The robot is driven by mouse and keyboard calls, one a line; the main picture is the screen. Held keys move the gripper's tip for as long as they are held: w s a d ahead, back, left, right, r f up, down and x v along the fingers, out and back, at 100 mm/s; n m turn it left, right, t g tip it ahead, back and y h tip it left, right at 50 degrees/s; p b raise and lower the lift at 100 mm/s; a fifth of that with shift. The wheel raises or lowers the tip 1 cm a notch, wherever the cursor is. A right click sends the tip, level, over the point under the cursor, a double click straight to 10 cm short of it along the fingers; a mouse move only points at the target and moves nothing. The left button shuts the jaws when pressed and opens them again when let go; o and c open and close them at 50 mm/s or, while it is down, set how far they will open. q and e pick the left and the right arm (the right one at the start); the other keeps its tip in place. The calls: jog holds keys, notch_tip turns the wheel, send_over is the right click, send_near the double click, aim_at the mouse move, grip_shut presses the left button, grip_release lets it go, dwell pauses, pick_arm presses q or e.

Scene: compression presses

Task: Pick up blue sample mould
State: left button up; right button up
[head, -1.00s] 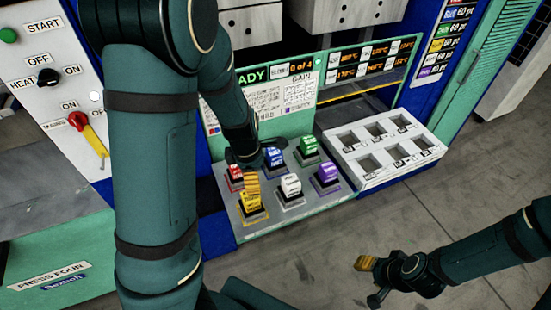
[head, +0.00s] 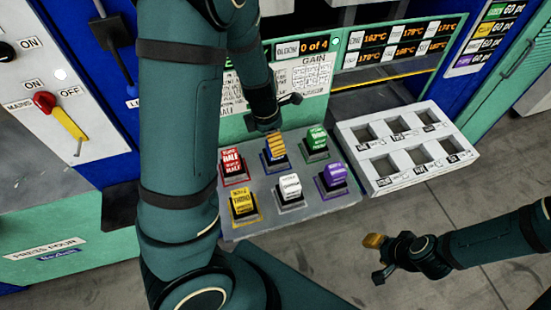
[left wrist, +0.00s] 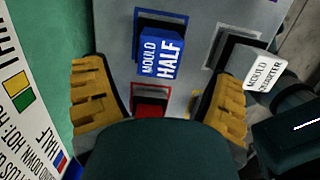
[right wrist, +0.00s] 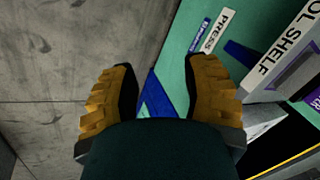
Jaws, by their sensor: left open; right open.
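The blue mould (head: 268,160) sits in the back row of the grey tray (head: 328,205), partly hidden by my left gripper (head: 277,140). In the left wrist view the blue mould (left wrist: 158,54), marked "MOULD HALF", stands just ahead of the fingers, roughly centred between them. My left gripper (left wrist: 158,88) is open, with nothing between its fingertips that I can make out as held. My right gripper (head: 378,258) is open and empty, low at the right, away from the tray; its spread fingers show in the right wrist view (right wrist: 160,88).
Red (head: 233,167), green (head: 315,142), white (head: 289,188), purple (head: 334,177) and yellow (head: 243,203) moulds surround the blue one closely. A white rack (head: 383,186) with empty slots stands to the right. The display panel (head: 300,75) rises behind the tray.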

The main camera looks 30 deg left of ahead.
pick_arm(q)
jog(key=shift+w+d+f+b, duration=0.15)
jog(key=shift+f+b, duration=0.35)
jog(key=shift+f, duration=0.55)
jog(key=shift+w+d+f+b, duration=0.15)
jog(key=shift+f+b, duration=0.35)
jog(key=shift+f, duration=0.55)
jog(key=shift+w+f+b, duration=0.15)
jog(key=shift+f+b, duration=0.35)
jog(key=shift+f, duration=0.55)
jog(key=shift+w+r, duration=0.1)
jog(key=c, duration=1.4)
